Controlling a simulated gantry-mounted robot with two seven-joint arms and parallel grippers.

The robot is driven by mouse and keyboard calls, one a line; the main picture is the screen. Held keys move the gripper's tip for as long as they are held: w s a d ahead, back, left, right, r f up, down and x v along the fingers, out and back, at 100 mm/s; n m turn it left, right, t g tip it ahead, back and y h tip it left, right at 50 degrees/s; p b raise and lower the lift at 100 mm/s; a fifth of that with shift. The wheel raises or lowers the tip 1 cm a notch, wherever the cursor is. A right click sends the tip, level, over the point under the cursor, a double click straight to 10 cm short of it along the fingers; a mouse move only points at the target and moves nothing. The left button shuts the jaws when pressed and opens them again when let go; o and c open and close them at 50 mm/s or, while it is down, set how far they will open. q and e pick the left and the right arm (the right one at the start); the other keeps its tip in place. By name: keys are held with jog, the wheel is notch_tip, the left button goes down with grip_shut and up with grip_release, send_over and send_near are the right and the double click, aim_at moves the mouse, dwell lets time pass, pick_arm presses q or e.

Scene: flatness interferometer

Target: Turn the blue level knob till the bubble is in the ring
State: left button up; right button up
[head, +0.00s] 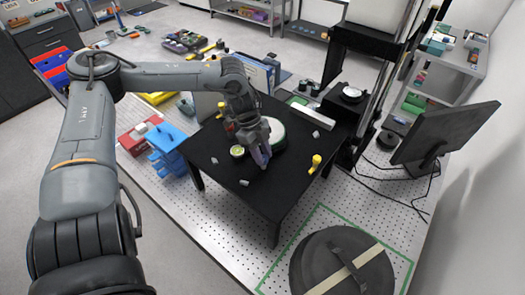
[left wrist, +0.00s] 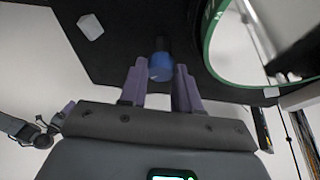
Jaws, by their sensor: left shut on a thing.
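The blue level knob (left wrist: 161,66) shows in the left wrist view between the purple fingers of my left gripper (left wrist: 160,78), which is shut on it. In the head view my left gripper (head: 262,158) points down at the black table (head: 225,178), and its fingers hide the knob. A small round level with a pale green face (head: 237,151) sits on the table just left of the gripper. Its bubble and ring are too small to tell apart. My right gripper is in neither view.
A pale round disc with a green rim (head: 276,131) lies just behind the gripper. A yellow knob (head: 315,163) stands at the table's right edge, and small grey blocks (head: 244,183) lie about. A blue drawer unit (head: 167,140) is at the left, a monitor (head: 440,130) at the right.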

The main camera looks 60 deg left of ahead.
pick_arm(q)
jog(key=shift+n+t+p, duration=0.3)
jog(key=shift+n+p, duration=0.35)
jog(key=shift+n, duration=0.15)
jog(key=o, duration=1)
jog(key=shift+o, duration=0.2)
